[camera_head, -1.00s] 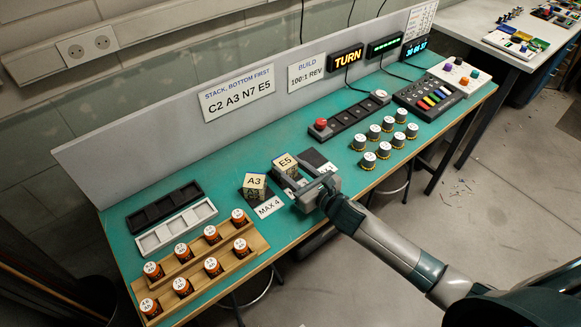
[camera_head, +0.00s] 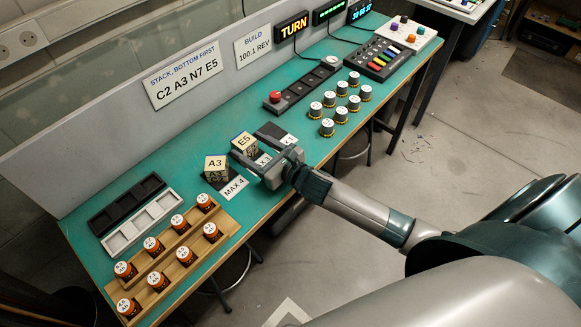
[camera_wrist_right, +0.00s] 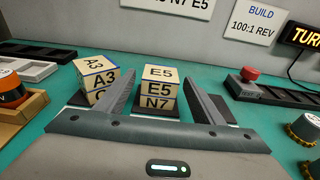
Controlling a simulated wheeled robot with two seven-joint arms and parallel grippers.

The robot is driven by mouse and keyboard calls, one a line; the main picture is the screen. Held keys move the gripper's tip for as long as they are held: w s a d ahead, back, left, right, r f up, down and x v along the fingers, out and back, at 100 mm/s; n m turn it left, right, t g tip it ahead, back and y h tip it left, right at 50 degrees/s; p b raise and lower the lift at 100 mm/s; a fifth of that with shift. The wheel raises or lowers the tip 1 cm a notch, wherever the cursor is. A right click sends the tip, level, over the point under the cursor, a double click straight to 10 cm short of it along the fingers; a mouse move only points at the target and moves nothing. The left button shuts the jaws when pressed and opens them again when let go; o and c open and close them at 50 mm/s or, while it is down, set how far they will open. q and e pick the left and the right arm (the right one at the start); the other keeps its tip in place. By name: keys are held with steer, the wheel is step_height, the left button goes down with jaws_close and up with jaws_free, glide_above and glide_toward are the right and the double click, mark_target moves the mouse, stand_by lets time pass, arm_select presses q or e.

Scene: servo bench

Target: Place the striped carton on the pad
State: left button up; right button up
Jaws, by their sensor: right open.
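No carton with clear stripes can be told apart; the blocks are pale lettered cubes with dark edges. Block E5 (camera_head: 244,141) rests on block N7 (camera_wrist_right: 157,104). Beside it, block A3 (camera_head: 215,163) rests on a block whose label, partly hidden, starts with C (camera_wrist_right: 97,97). Dark pads lie under both stacks; a third dark pad (camera_head: 272,133) to their right looks bare, partly hidden by my gripper. My right gripper (camera_wrist_right: 160,88) is open, its fingers either side of the E5 stack in the wrist view; contact cannot be told. My left gripper is out of view.
A wooden rack (camera_head: 226,226) with several orange jars and two slotted trays (camera_head: 133,238) stand left. Several dark knobs (camera_head: 327,126) and a red-button strip (camera_head: 300,88) stand right. A grey back panel (camera_head: 110,122) runs behind.

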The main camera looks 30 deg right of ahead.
steer(key=b+v, duration=0.5)
steer(key=v, duration=1)
steer(key=shift+d, duration=0.2)
steer(key=shift+b+v, duration=0.35)
steer(key=shift+v, duration=0.45)
steer(key=shift+o, duration=0.5)
steer(key=shift+r, duration=0.15)
steer(key=p, duration=0.3)
steer(key=shift+p, duration=0.3)
steer(key=shift+w, duration=0.15)
